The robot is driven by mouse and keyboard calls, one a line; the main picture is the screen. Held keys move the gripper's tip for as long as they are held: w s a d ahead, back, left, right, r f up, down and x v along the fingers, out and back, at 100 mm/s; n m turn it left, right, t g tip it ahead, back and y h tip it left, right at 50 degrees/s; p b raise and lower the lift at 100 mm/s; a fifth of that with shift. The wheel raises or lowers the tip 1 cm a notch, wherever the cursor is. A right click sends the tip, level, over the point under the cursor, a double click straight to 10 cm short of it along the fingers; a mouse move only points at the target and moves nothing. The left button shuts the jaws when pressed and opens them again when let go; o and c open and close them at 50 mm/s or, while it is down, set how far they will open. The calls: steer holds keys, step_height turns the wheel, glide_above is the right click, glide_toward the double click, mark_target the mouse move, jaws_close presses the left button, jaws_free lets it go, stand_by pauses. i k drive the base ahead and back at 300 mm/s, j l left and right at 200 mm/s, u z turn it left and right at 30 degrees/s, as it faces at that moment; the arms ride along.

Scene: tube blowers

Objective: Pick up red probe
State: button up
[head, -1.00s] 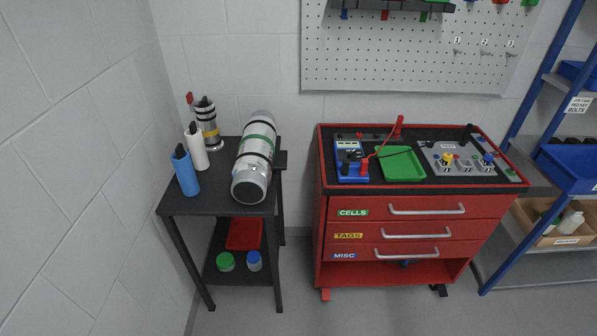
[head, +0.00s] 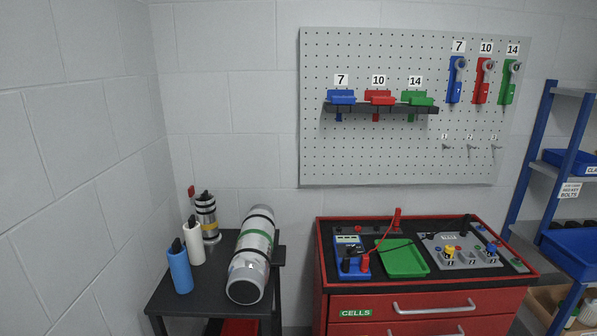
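The red probe (head: 397,217) stands upright at the back of the red tool cart's top, behind the green tray. A red lead (head: 381,237) runs from it down to the front of the blue meter (head: 350,254), where a red plug (head: 364,262) and a black plug sit side by side. A black lead crosses the tray toward a dark object at the right that may be the black probe. My gripper is not in view.
The green tray (head: 403,262) lies empty beside the meter. A grey panel (head: 462,250) with coloured knobs is at its right. The cart (head: 325,290) has a raised red rim. A black side table (head: 190,304) holds a large cylinder (head: 250,257) and bottles. A pegboard (head: 400,150) hangs behind.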

mark_target(397, 221)
steer(key=i+l, duration=0.55)
steer(key=i, duration=0.15)
steer(key=i+l, duration=0.55)
steer(key=i, duration=0.15)
